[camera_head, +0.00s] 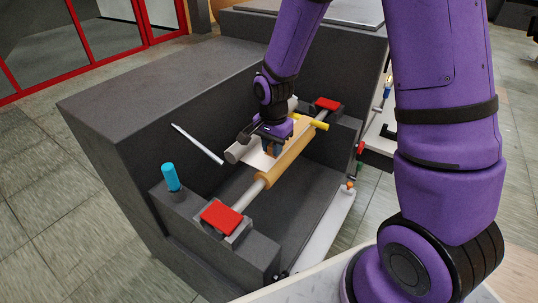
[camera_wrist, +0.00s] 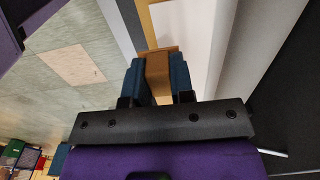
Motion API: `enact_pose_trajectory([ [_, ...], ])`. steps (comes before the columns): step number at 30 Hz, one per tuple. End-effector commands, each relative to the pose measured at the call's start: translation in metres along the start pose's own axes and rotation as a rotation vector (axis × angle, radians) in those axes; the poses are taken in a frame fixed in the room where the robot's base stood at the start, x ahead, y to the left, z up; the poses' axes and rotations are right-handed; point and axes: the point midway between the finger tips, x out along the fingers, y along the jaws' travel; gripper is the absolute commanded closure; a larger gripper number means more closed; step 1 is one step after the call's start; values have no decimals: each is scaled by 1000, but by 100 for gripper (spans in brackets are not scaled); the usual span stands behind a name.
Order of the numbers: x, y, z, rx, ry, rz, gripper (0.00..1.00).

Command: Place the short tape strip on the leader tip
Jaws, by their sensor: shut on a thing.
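My gripper (camera_head: 272,148) is low over the machine's bay, above a tan roll (camera_head: 291,161). In the wrist view its two blue fingers (camera_wrist: 158,78) are shut on a small brown piece (camera_wrist: 158,66), which looks like the short tape strip. A white sheet (camera_head: 257,159), likely the leader, lies beside the roll under my gripper. It also shows in the wrist view (camera_wrist: 182,22), just beyond the brown piece. Whether the piece touches the sheet I cannot tell. The leader's tip is partly hidden by my gripper.
Red-topped blocks stand at the shaft's near end (camera_head: 221,217) and far end (camera_head: 327,104). A thin white rod (camera_head: 198,144) is near the dark back wall. A yellow bar (camera_head: 312,121) lies close behind my gripper.

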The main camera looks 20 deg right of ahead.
Motion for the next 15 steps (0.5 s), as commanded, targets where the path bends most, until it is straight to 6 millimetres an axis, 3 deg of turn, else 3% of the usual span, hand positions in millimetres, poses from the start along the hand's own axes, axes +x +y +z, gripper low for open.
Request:
enact_pose_trajectory([
  [7, 6, -11, 4, 1, 0, 1, 100],
  [15, 35, -10, 4, 1, -1, 2, 100],
])
